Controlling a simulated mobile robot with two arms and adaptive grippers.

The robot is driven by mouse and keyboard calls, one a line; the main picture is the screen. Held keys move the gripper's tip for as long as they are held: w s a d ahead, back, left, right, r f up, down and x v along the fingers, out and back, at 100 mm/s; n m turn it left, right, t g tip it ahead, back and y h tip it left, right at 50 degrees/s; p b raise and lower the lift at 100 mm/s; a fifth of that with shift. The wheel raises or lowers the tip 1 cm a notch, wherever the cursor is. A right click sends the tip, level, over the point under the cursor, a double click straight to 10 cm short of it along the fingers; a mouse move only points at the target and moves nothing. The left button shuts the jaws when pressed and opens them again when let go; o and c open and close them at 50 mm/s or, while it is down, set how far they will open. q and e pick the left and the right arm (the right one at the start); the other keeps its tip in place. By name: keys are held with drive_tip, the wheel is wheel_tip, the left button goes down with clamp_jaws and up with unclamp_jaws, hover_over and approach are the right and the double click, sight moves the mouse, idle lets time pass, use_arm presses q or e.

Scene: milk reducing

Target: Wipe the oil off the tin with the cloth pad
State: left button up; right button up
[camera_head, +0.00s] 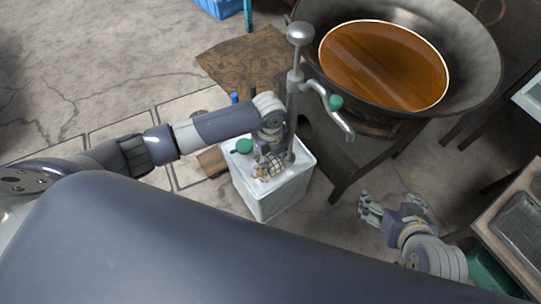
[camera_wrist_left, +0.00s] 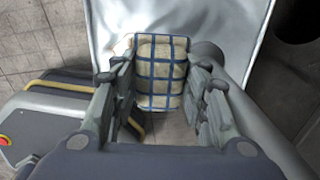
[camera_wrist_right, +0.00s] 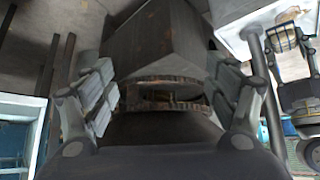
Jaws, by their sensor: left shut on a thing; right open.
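The white tin (camera_head: 268,204) stands on the floor at the centre of the head view, a metal hand pump (camera_head: 293,95) rising from its top. My left gripper (camera_head: 270,158) is over the tin's top, shut on the cloth pad (camera_head: 266,169). In the left wrist view the cream pad with blue checks (camera_wrist_left: 160,72) sits between the fingers against the pale tin (camera_wrist_left: 112,18); I cannot tell whether it touches. Brownish colour shows by the pad; I cannot tell whether it is oil. My right gripper (camera_head: 390,206) is open and empty, right of the tin, apart from it.
A large wok of brown oil (camera_head: 385,65) sits on a dark stand behind and right of the tin. A green cap (camera_head: 243,146) shows on the tin's top. A brown mat (camera_head: 240,62) lies behind. A table with a tray (camera_head: 522,222) stands at the right edge.

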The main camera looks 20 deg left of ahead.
use_arm(q)
drive_tip(key=shift+f+b, duration=0.6)
drive_tip(key=shift+f, duration=0.15)
use_arm(e)
drive_tip(key=w+a+r+t+y, duration=0.1)
drive_tip(key=w+a+r+t, duration=0.1)
drive_tip(key=w+r+t, duration=0.2)
drive_tip(key=shift+w+a+r+t, duration=0.2)
drive_tip(key=shift+w+r+t, duration=0.1)
drive_tip(key=shift+w+r, duration=0.75)
drive_tip(key=shift+f, duration=0.1)
use_arm(q)
drive_tip(key=shift+f, duration=0.25)
use_arm(e)
drive_tip(key=shift+w+a+r+y, duration=0.1)
drive_tip(key=shift+w+r+y, duration=0.1)
drive_tip(key=shift+y, duration=0.1)
use_arm(q)
drive_tip(key=shift+f+b, duration=0.3)
drive_tip(key=shift+b, duration=0.05)
use_arm(e)
drive_tip(key=shift+w+a+r+t, duration=0.15)
drive_tip(key=shift+w+r+t, duration=0.3)
drive_tip(key=shift+r, duration=0.25)
use_arm(q)
drive_tip(key=shift+f, duration=0.45)
use_arm(e)
drive_tip(key=shift+w+a+r+t, duration=0.2)
drive_tip(key=shift+r+t, duration=0.35)
drive_tip(key=shift+r, duration=0.2)
